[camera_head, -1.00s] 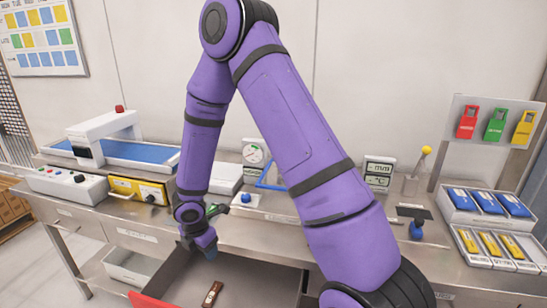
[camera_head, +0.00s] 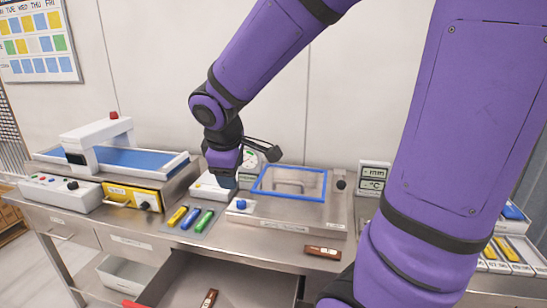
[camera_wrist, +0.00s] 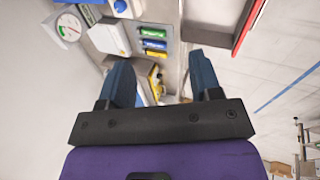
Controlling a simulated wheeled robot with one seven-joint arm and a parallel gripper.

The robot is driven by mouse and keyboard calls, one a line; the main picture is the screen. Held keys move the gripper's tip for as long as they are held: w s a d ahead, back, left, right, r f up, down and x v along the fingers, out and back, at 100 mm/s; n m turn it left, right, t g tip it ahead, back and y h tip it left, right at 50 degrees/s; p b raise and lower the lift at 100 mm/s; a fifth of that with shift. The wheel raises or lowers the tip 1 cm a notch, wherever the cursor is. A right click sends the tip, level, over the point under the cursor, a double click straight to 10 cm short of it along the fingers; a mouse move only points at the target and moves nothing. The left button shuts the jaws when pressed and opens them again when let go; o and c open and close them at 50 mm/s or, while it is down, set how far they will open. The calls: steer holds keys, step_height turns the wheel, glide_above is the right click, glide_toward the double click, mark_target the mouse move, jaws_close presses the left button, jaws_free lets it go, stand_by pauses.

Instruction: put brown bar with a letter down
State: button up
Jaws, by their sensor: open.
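One small brown bar (camera_head: 322,252) with a pale marking lies flat on the steel bench near its front edge, in the head view. Another brown bar (camera_head: 209,299) with a pale marking lies in the open drawer below. The letters are too small to read. My gripper (camera_head: 223,184) is above the back of the bench, left of the blue-framed box and well apart from both bars. In the wrist view my gripper (camera_wrist: 160,62) has its two blue fingers spread, with nothing held between them. No brown bar shows in the wrist view.
Yellow, blue and green bars lie on a grey mat (camera_head: 192,219) just below my gripper. The blue-framed clear-topped box (camera_head: 290,183) stands to the right. A conveyor (camera_head: 140,158) and yellow-fronted unit (camera_head: 131,196) stand left. The open drawer (camera_head: 250,284) juts out in front.

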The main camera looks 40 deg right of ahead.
steer(key=s+a+r+m+t+y, duration=0.1)
steer(key=s+r+m, duration=0.3)
steer(key=s, duration=0.4)
steer(key=s+r+m+y, duration=0.2)
steer(key=s+r+m, duration=0.1)
steer(key=s, duration=0.4)
steer(key=shift+s+a+r+m+t, duration=0.35)
steer(key=shift+a+r+m+t, duration=0.05)
steer(key=shift+r, duration=0.4)
